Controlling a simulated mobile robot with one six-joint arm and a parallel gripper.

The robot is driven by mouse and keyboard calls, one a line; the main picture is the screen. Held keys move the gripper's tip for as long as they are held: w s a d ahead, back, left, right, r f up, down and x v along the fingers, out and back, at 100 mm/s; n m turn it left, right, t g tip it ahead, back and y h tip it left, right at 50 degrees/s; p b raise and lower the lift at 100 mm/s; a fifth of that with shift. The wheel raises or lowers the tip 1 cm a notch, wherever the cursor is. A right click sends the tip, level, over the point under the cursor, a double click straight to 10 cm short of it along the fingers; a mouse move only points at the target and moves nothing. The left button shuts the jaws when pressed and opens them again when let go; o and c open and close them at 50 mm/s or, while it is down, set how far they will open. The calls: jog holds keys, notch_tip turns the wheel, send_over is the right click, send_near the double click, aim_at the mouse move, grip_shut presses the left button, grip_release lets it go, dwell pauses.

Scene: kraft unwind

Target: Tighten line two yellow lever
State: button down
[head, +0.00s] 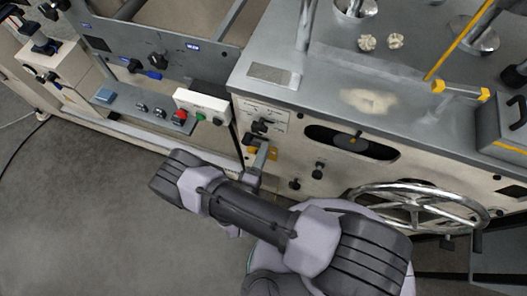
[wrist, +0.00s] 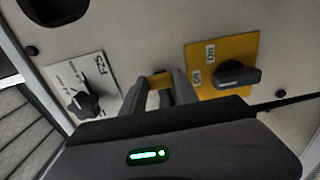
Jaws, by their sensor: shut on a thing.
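In the wrist view, the two grey fingers of my gripper (wrist: 161,92) are closed on a small yellow piece, which looks like the yellow lever (wrist: 160,80). The fingers hide most of it, so its angle cannot be told. In the head view, my gripper (head: 260,162) reaches the cream front panel of the machine, and a bit of yellow (head: 272,154) shows beside the fingers. The grip itself is too small to make out there.
In the wrist view, a yellow On/Off plate with a black knob (wrist: 238,74) is right of the fingers. A white dial plate with a black knob (wrist: 88,103) is left. In the head view, a large handwheel (head: 418,208) stands out at right. Grey floor (head: 90,200) is clear at left.

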jog(key=shift+f, duration=0.15)
dwell(0.4)
jog(key=c, duration=0.9)
grip_release()
jog(key=p+v, duration=0.3)
jog(key=v, duration=1.4)
jog(key=shift+s, duration=0.2)
jog(key=shift+a, duration=0.1)
